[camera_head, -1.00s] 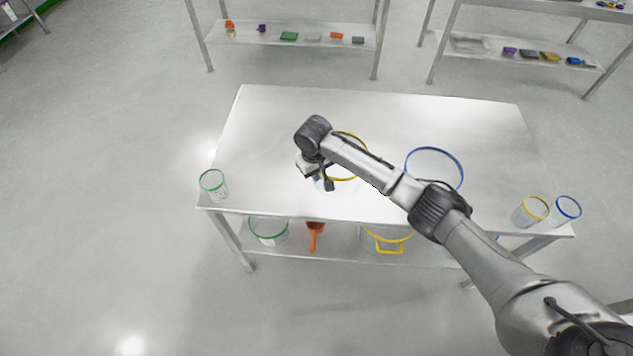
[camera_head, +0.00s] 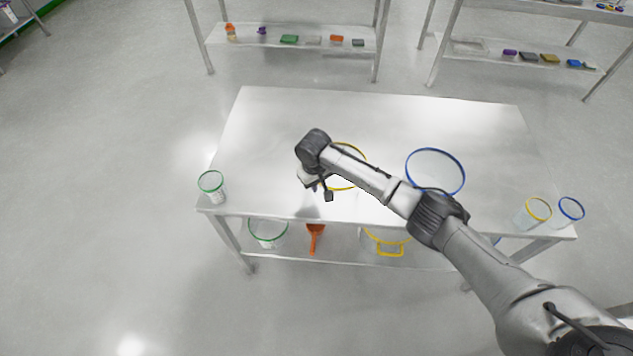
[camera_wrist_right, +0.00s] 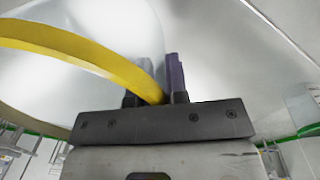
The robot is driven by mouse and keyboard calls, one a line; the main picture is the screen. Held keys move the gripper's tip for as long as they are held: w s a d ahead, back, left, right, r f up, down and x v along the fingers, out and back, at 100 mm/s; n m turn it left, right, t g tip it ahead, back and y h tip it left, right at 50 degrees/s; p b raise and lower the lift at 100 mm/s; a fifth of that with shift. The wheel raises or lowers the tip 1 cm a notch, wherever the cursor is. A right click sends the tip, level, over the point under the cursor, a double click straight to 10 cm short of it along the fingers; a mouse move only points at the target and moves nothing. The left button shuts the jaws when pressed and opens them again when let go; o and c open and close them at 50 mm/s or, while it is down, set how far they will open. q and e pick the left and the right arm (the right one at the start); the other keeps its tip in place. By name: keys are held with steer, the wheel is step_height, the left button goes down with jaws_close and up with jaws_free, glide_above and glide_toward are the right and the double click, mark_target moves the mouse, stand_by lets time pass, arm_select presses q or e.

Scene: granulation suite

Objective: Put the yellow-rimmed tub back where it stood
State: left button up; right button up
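The yellow-rimmed tub (camera_head: 349,188) is clear-walled and upright over the middle of the table (camera_head: 290,110), partly hidden behind my right arm in the head view. I cannot tell whether its base touches the tabletop. My right gripper (camera_head: 318,187) is at the near left side of its rim. In the right wrist view, the yellow rim (camera_wrist_right: 85,50) runs in between the two fingers of the gripper (camera_wrist_right: 155,90), which look shut on the rim and wall. My left gripper is not in view.
A blue-rimmed tub (camera_head: 435,149) stands right of it. A green-rimmed beaker (camera_head: 213,186) is at the left edge; yellow-rimmed (camera_head: 530,212) and blue-rimmed (camera_head: 570,210) beakers are at the right. The lower shelf holds a green-rimmed tub (camera_head: 267,236), an orange scoop (camera_head: 315,235) and a yellow-handled container (camera_head: 390,246). The table's back is clear.

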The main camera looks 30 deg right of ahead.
steer(key=shift+o, duration=1)
steer(key=shift+r, duration=0.1)
step_height(320, 180, up, 12)
steer(key=p, duration=0.2)
steer(key=shift+a+p, duration=0.3)
steer(key=shift+p, duration=0.05)
